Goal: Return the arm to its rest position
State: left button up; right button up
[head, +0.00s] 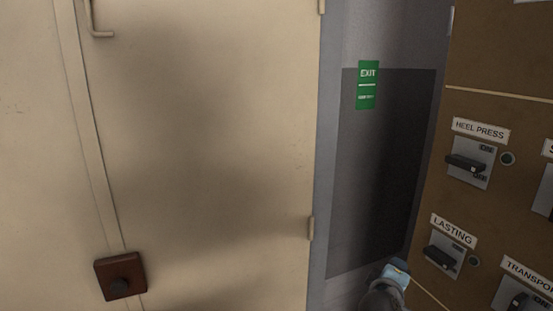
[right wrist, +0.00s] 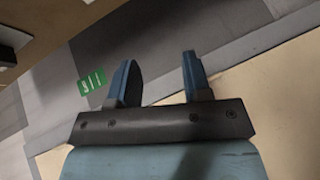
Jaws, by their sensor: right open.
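My right gripper (right wrist: 160,78) shows in the right wrist view with its two blue fingers apart and nothing between them. In the head view only part of my right arm (head: 386,288) shows at the bottom, in front of the grey wall and left of the switch panel; its fingertips cannot be made out there. My left gripper is in neither view.
A brown panel (head: 500,108) at the right carries switches labelled HEEL PRESS (head: 468,164), LASTING (head: 446,254) and TRANSPORT. A beige door (head: 210,130) with a brown block (head: 120,276) fills the left. A green EXIT sign (head: 367,85) hangs on the grey wall.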

jog(key=s+a+f+y+p, duration=0.1)
jog(key=s+a+f+y, duration=0.15)
jog(key=s+f, duration=0.4)
jog(key=s+a+f+y+p, duration=0.1)
jog(key=s+a+f+y, duration=0.1)
jog(key=s+f+y, duration=0.45)
jog(key=s+a+f+m+g+y, duration=0.1)
jog(key=s+a+f+m, duration=0.1)
jog(key=s+f, duration=0.3)
jog(key=s+a+f+m+y+p, duration=0.1)
jog(key=s+f+m, duration=0.2)
jog(key=s, duration=1)
jog(key=shift+a+f+m+g, duration=0.4)
jog(key=shift+f, duration=0.45)
